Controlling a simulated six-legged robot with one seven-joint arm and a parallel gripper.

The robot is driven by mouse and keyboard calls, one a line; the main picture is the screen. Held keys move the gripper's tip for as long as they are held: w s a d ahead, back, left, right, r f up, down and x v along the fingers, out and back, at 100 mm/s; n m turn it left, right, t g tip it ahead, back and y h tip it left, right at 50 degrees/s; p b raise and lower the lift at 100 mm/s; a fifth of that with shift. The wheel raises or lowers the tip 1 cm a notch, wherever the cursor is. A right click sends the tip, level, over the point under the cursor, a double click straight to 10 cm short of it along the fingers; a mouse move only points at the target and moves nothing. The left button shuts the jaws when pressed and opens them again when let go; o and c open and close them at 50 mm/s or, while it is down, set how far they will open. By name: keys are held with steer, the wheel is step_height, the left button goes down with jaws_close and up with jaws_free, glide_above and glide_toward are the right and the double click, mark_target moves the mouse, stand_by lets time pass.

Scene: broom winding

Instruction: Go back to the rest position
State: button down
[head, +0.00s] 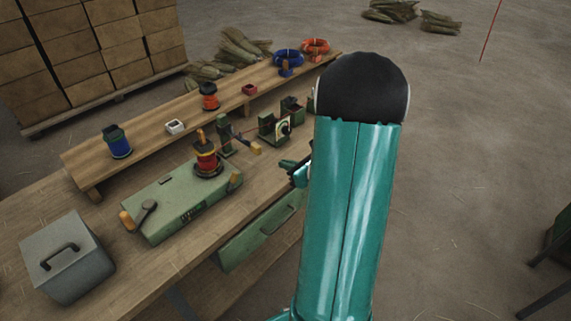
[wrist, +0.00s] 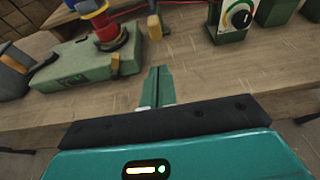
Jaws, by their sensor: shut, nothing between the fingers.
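My gripper (wrist: 158,88) shows in the wrist view with its two green fingers together, shut and empty, above the bare wooden bench top. In the head view only a small part of my gripper (head: 294,167) shows past the left side of my teal arm, which stands upright and hides the rest. The green winding machine (head: 180,205) with a red and yellow spool (head: 206,155) lies to the left of my gripper; the machine (wrist: 80,66) and spool (wrist: 104,30) are also at the upper left in the wrist view, apart from the fingers.
The wooden bench (head: 90,215) carries a grey lidded box (head: 67,260) and green devices, one with a dial (wrist: 238,17). A raised shelf (head: 150,140) holds blue and orange spools. Stacked boxes (head: 95,45) stand at the back left. The floor right of my arm is mostly clear.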

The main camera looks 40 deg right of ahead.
steer(key=shift+s, duration=0.15)
steer(key=s+a+r+n+g+y, duration=0.1)
steer(key=a+r+n+g+y, duration=0.3)
steer(key=a+n, duration=0.7)
steer(key=a+r+n+g+y, duration=0.2)
steer(key=a+r+n+g, duration=0.35)
steer(key=a, duration=1.05)
steer(key=s+a+r+n+h, duration=0.3)
steer(key=s+n, duration=0.3)
steer(key=n, duration=0.3)
steer(key=s+a+r+n+h, duration=0.3)
steer(key=s+r+n, duration=0.2)
steer(key=n, duration=0.5)
steer(key=shift+s+a+r+t+h, duration=0.25)
steer(key=shift+s+t+h, duration=0.2)
steer(key=shift+s, duration=0.15)
